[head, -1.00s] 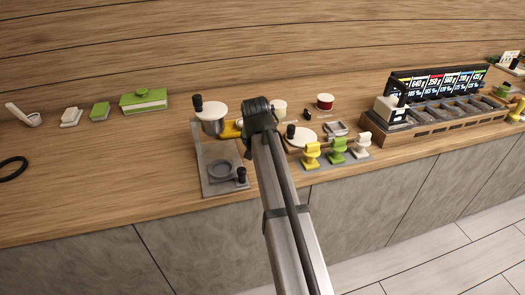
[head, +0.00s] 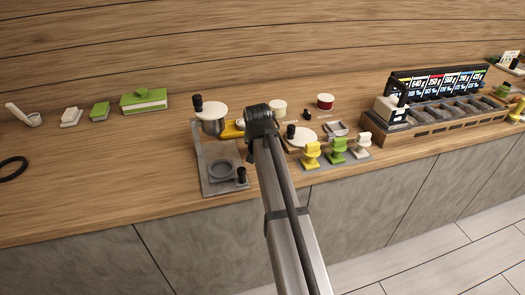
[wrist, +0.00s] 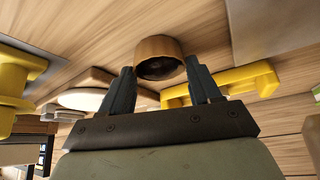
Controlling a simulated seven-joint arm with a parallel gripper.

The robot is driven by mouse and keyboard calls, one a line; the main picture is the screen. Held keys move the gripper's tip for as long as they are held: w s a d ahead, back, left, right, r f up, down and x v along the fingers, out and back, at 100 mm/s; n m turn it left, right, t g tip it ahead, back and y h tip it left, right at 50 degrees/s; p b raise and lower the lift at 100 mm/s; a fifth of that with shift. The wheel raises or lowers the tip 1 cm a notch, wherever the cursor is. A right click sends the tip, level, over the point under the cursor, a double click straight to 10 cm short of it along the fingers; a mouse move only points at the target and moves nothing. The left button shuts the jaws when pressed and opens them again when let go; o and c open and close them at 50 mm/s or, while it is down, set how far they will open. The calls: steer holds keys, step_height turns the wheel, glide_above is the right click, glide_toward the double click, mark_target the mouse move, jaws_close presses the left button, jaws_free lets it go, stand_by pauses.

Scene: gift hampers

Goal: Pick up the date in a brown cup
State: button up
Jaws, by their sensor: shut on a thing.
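The brown cup (wrist: 158,45) is at the upper middle of the wrist view, with its open mouth towards the camera. A dark date (wrist: 160,68) shows inside it. My gripper (wrist: 160,78) has its two dark fingers on either side of the cup and is shut on it. In the head view the end of my arm hides the gripper's fingers and the cup, above the wooden counter (head: 90,190).
A scale-like stand with a grey base (head: 218,184) and yellow part (head: 232,130) is left of my arm. Yellow (head: 311,152), green (head: 337,148) and white (head: 362,144) small stands are to the right. A wooden rack (head: 440,128) stands farther right.

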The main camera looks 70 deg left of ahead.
steer(key=shift+c, duration=0.8)
